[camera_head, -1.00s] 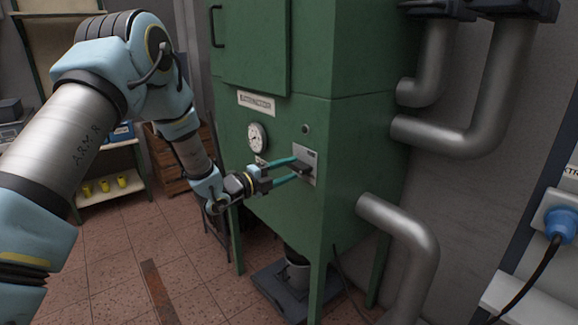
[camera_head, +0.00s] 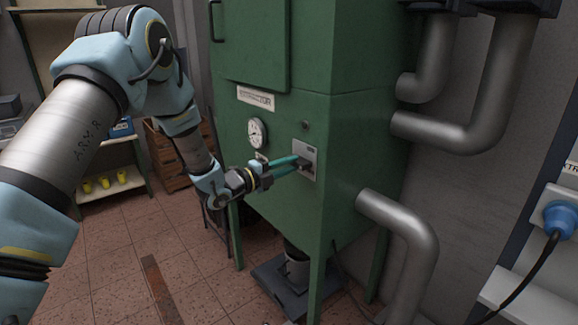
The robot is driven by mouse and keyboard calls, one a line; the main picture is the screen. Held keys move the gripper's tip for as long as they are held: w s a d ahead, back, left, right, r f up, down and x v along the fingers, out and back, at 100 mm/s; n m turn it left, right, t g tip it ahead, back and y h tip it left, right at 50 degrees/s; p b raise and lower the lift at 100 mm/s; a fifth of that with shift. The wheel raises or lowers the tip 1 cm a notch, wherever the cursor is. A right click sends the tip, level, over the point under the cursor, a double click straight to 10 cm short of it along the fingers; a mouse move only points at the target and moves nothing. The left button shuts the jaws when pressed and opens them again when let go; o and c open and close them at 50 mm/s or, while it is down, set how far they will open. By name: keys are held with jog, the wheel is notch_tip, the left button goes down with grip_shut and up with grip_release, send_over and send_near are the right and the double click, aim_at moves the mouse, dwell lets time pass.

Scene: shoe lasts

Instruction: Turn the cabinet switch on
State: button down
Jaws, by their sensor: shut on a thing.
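The green cabinet (camera_head: 285,201) stands in the middle of the head view, with an extractor label (camera_head: 256,98) on its front. The switch (camera_head: 306,163) is a dark handle on a pale metal plate (camera_head: 310,151). My gripper (camera_head: 299,165) reaches in from the left, its teal fingers at the plate. The fingers are close together and shut on the dark handle, which they partly hide. I cannot make out the handle's exact angle.
A round gauge (camera_head: 257,132) sits on the cabinet left of the switch. Grey pipes (camera_head: 412,240) run along the cabinet's right side. Wooden crates (camera_head: 168,160) and a shelf with yellow cups (camera_head: 104,182) stand behind my arm. Tiled floor is open at lower left.

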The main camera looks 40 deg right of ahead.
jog(key=shift+f+b, duration=0.1)
jog(key=shift+b, duration=0.3)
jog(key=n+b, duration=0.3)
jog(key=shift+f, duration=0.15)
jog(key=n+b, duration=0.3)
jog(key=n, duration=0.2)
jog(key=shift+n, duration=0.3)
jog(key=n+b, duration=0.1)
jog(key=n, duration=0.3)
jog(key=shift+r, duration=0.2)
jog(key=n, duration=0.5)
jog(key=shift+p, duration=0.3)
jog(key=shift+n, duration=0.3)
jog(key=c, duration=0.8)
grip_release()
jog(key=shift+o, duration=0.2)
